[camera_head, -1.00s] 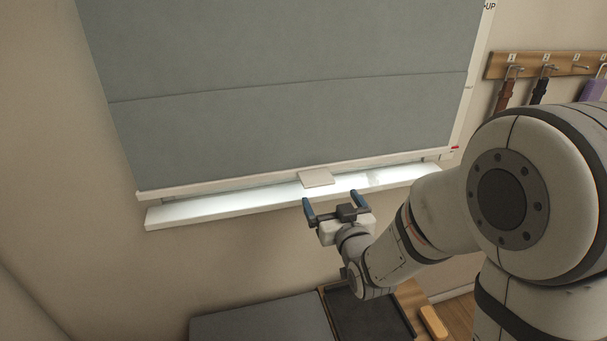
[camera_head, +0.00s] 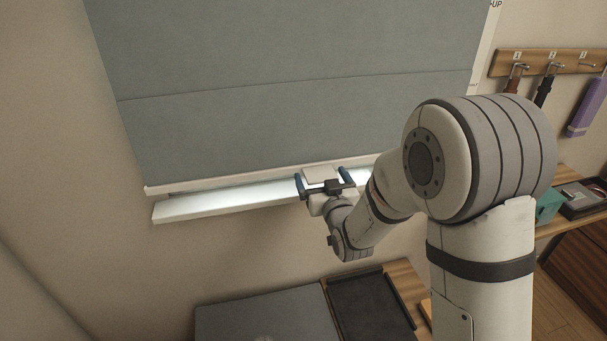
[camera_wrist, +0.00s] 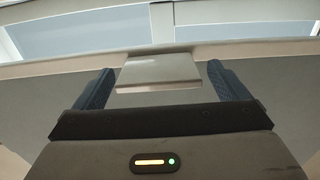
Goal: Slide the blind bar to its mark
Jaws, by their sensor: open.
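The grey blind (camera_head: 290,90) hangs low over the window, with a pale bar (camera_head: 230,178) along its bottom edge just above the white sill. A pale flat tab (camera_head: 319,174) sticks out from the bar; it also shows in the wrist view (camera_wrist: 158,72). My gripper (camera_head: 323,182) is open, with one blue finger on each side of the tab. In the wrist view gaps show between the tab and both fingers. My arm hides the right end of the bar and the lower part of the side strip, which has an "UP" label (camera_head: 495,4) at its top.
The white sill (camera_head: 195,208) runs below the bar. A grey panel (camera_head: 265,318) and a dark tray (camera_head: 368,305) lie below. A hook rail (camera_head: 560,62) with hanging straps and a purple item (camera_head: 587,105) is at the right.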

